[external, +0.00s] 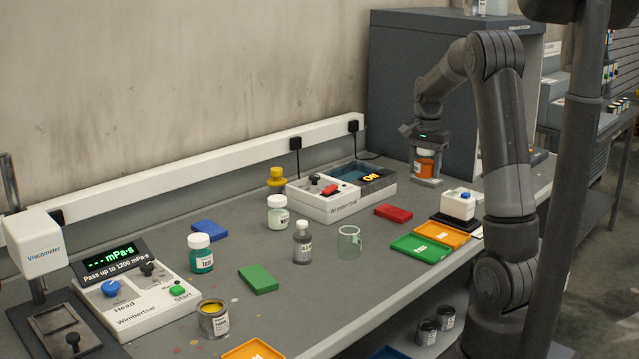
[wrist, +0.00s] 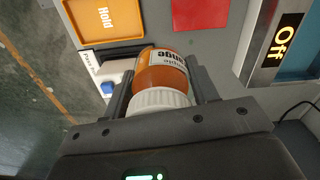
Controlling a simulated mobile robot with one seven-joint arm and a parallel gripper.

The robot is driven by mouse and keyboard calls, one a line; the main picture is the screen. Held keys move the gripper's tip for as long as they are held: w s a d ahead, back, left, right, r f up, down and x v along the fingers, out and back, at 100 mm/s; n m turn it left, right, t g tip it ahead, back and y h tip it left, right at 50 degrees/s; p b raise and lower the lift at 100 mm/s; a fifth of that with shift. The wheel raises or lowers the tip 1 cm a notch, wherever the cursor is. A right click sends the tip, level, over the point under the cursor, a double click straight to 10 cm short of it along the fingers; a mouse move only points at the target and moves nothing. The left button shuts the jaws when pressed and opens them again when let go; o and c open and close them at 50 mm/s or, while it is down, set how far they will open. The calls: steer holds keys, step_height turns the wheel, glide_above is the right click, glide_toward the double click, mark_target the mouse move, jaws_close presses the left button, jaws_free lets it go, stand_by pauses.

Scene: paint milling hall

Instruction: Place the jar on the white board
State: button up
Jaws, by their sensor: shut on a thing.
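My gripper (external: 427,180) is shut on an orange jar (external: 424,164) with a white lid, at the back right of the bench, in front of the grey cabinet. In the wrist view the jar (wrist: 160,70) sits between the two fingers of my gripper (wrist: 160,85), its label partly visible. I cannot tell how high it is above the bench. A small white flat piece (external: 477,233), perhaps the white board, shows beside the orange tray, partly hidden by my arm. A white edge with print also shows in the wrist view (wrist: 89,63).
A white box with a blue button (external: 458,204), an orange tray (external: 446,233), a green tray (external: 421,248) and a red block (external: 393,213) lie near my arm. A white console (external: 340,203) with an "Off" display, a glass beaker (external: 349,242) and several other containers stand further left.

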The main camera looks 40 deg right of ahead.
steer(key=s+d+m, duration=0.5)
steer(key=s+d, duration=0.2)
steer(key=d, duration=0.6)
steer(key=s+d+m, duration=0.6)
steer(key=d, duration=0.7)
steer(key=w+f, duration=0.2)
steer(key=w, duration=0.1)
steer(key=w+a+f, duration=0.1)
steer(key=w+f, duration=0.2)
steer(key=w, duration=0.1)
steer(key=w+a+f, duration=0.1)
steer(key=w+f, duration=0.1)
steer(key=w, duration=0.2)
steer(key=shift+f, duration=2.2)
steer(key=o, duration=1)
steer(key=shift+f, duration=0.15)
steer(key=shift+o, duration=0.2)
step_height(320, 180, up, 12)
steer(key=shift+r, duration=0.2)
